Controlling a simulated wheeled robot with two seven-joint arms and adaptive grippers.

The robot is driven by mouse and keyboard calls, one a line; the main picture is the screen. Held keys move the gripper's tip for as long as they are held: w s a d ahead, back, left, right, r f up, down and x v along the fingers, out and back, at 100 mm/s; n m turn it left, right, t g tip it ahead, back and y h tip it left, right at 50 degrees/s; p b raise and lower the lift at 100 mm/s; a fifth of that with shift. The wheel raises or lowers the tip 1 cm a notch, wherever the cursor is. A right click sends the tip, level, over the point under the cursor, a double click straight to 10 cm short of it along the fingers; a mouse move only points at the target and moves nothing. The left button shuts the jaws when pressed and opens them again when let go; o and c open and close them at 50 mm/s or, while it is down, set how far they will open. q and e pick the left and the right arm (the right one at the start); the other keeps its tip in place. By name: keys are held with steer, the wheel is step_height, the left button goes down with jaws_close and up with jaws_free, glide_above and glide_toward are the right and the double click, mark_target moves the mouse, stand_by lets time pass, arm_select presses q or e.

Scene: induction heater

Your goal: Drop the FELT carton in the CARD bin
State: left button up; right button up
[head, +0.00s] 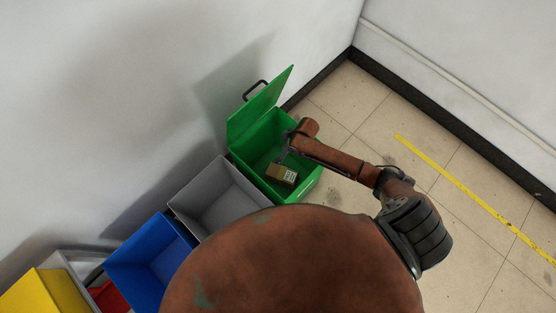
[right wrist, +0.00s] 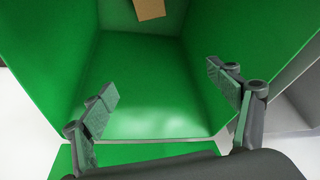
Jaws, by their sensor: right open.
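A small brown carton with a pale label (head: 282,175) lies inside the green bin (head: 244,151), toward its near side. Its printing is too small to read. A plain brown part of the carton (right wrist: 150,9) also shows at the top edge of the right wrist view, on the green floor. My right gripper (head: 283,151) is over the open green bin, apart from the carton. In the right wrist view its two fingers (right wrist: 165,93) are spread wide with nothing between them. My left gripper is not in view.
The green bin's lid (head: 262,104) stands open against the wall side. A grey bin (head: 215,195), a blue bin (head: 152,262) and a yellow bin (head: 40,293) stand in a row to the left. Tiled floor with a yellow line (head: 470,189) is clear at right.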

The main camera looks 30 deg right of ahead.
steer(key=v, duration=1.1)
steer(key=shift+r, duration=0.3)
steer(key=shift+d, duration=0.1)
